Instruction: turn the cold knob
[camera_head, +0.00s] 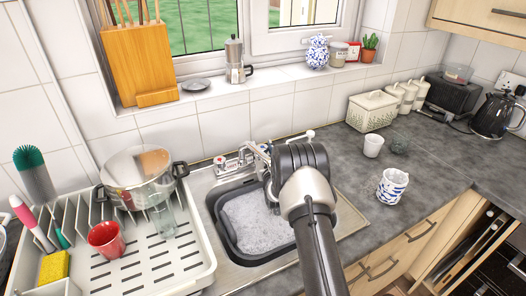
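The sink tap (247,157) stands on the back rim of the sink, partly hidden by my arm. A knob with a red mark (219,161) is at its left end. A small pale knob (310,134) shows just behind my gripper on the right; it looks like the cold knob, but its colour mark is not readable. My gripper (272,190) reaches over the sink, in front of the tap. Its fingers are mostly hidden behind my wrist, so I cannot tell whether they are open, shut or touching anything.
A dark basin of suds (216,205) sits in the sink. A drying rack (199,280) with a pot (139,190) and red cup (104,239) is left. A white cup (373,146) and a blue-white mug (392,187) stand on the right counter (432,165).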

